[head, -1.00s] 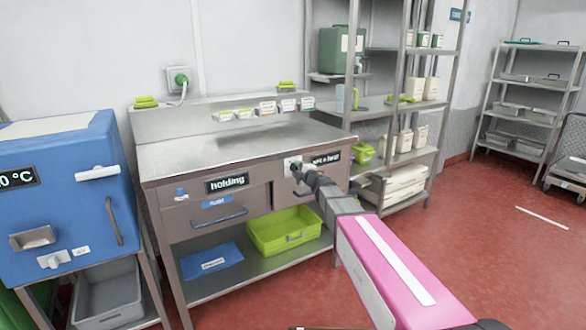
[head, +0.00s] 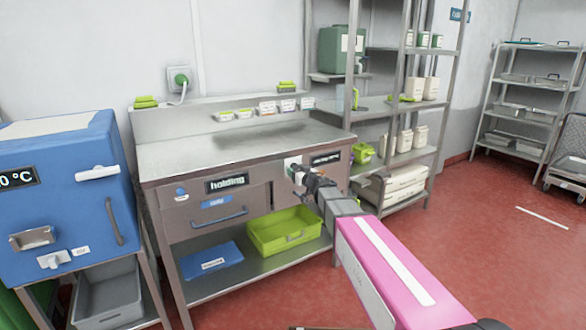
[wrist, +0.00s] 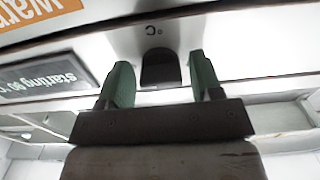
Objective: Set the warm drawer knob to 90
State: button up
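The dark knob (wrist: 160,68) shows in the wrist view on a pale panel, with a "°C" mark by it. My gripper (wrist: 162,85) has its two green fingertips apart, one on each side of the knob, with small gaps showing. I cannot tell how deep the knob sits between them. The orange "warm" label (wrist: 35,12) and a dark display (wrist: 45,78) reading "starting" something are at the left. In the head view my gripper (head: 297,174) is at the white plate (head: 292,162) on the counter's front, hiding the knob. The display (head: 326,158) there is too small to read.
The steel counter (head: 235,148) has a clear top. Its left drawer has a "holding" display (head: 227,182) and a handle (head: 220,216). A green bin (head: 284,232) stands on the lower shelf. A blue cabinet (head: 60,205) is at the left; shelving is at the right.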

jog(key=shift+o, duration=0.7)
jog(key=v, duration=0.7)
jog(key=shift+d, duration=0.1)
